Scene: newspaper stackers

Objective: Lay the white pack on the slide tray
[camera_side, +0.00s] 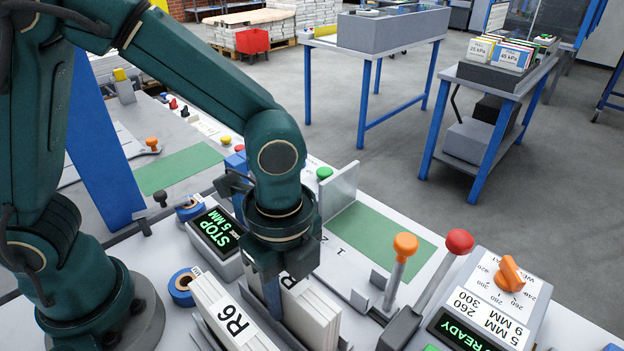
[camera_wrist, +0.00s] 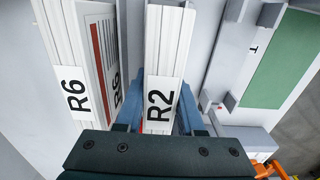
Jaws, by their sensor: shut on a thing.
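My gripper (camera_side: 275,295) points down over the rack of white packs. In the wrist view its blue fingers (camera_wrist: 160,104) are on either side of the white pack labelled R2 (camera_wrist: 170,45), shut on it. This pack (camera_side: 312,312) stands on edge; its lower part is hidden, so I cannot tell whether it is lifted. A white pack labelled R6 (camera_side: 228,318) stands to its left, and also shows in the wrist view (camera_wrist: 72,70). The slide tray seems to be the pale tray with a green bed (camera_side: 385,235), right of the packs; its bed (camera_wrist: 285,62) looks empty.
An upright grey plate (camera_side: 340,192) stands at the tray's far end. Levers with an orange knob (camera_side: 405,244) and a red knob (camera_side: 459,242) rise near its front. A control box reading READY (camera_side: 490,305) is at right. A STOP display (camera_side: 217,230) is behind the packs.

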